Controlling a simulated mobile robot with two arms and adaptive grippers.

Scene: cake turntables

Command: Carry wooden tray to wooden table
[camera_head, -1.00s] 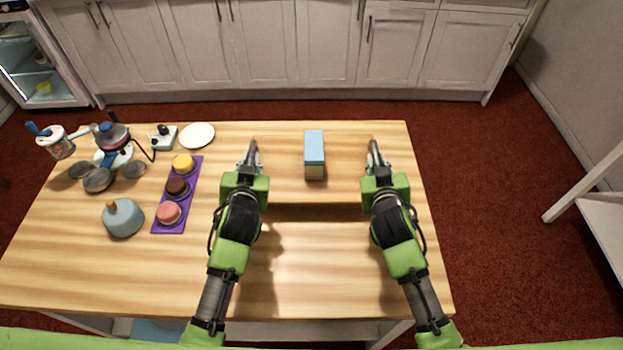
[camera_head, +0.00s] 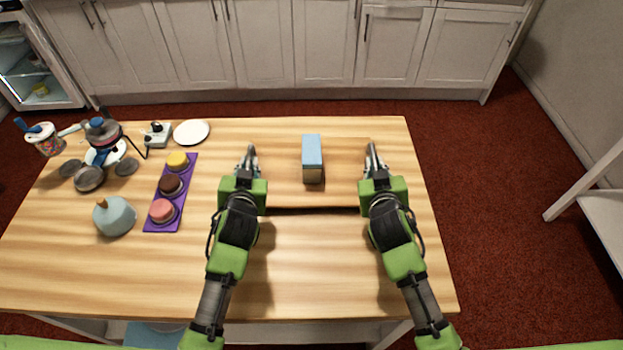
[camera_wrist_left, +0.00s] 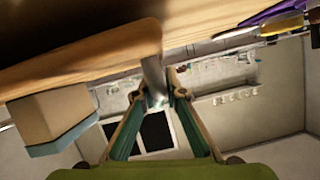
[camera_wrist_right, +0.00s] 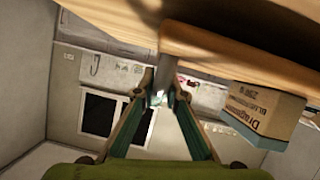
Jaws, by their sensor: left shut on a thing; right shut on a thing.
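My left gripper (camera_head: 247,152) is shut on the tray's left metal handle (camera_wrist_left: 154,80). My right gripper (camera_head: 373,152) is shut on its right handle (camera_wrist_right: 166,75). A dark shadow runs along the tray's near edge; I cannot tell whether it touches the table.
To the left, a purple strip (camera_head: 153,224) holds small yellow, brown and pink cakes. Beside it are a grey-blue rounded vessel (camera_head: 114,216), a turntable appliance (camera_head: 104,132), a white plate (camera_head: 192,132) and a colorful jar (camera_head: 46,142). The near table surface is clear.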

